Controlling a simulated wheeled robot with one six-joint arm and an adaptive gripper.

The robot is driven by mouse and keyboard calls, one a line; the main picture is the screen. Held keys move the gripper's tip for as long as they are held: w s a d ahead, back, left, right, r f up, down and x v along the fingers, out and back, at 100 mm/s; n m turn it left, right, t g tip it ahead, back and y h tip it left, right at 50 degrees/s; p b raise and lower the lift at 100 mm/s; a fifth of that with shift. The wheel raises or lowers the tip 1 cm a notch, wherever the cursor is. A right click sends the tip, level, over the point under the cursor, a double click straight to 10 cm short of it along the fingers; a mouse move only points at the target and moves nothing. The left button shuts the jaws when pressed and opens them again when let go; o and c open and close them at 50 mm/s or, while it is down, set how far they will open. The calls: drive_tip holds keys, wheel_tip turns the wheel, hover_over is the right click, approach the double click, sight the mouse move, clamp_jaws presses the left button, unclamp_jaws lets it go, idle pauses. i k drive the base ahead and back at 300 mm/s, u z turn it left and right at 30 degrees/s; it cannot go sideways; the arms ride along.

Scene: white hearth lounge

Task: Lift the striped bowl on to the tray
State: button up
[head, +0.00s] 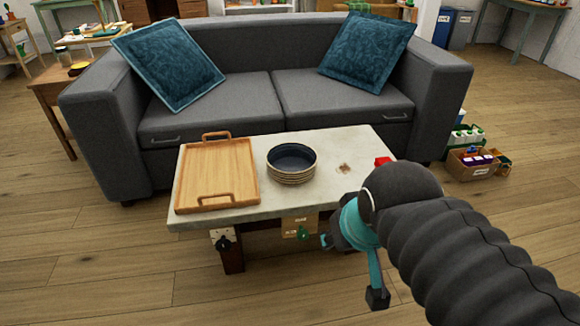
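The striped bowl (292,175) stands upright near the middle of the low table, dark blue inside with pale and tan bands around its outside. The wooden tray (217,172) lies flat on the table to the left of the bowl, with a raised handle at its far and near ends. The tray is empty, and a small gap separates it from the bowl. My gripper (351,270) is in front of the table's right part, to the right of and nearer than the bowl. Its two teal fingers with dark tips are spread apart, with nothing between them.
The low table (325,143) has a pale stone-like top with a brown mark (344,168). A grey sofa (270,55) with blue cushions stands close behind. Boxes (472,162) lie on the floor right.

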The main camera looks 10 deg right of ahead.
sight(291, 163)
drive_tip(key=k, duration=1.3)
drive_tip(key=z, duration=0.35)
drive_tip(key=i, duration=1.5)
drive_tip(key=u, duration=1)
drive_tip(key=i, duration=0.45)
drive_tip(key=u, duration=0.4)
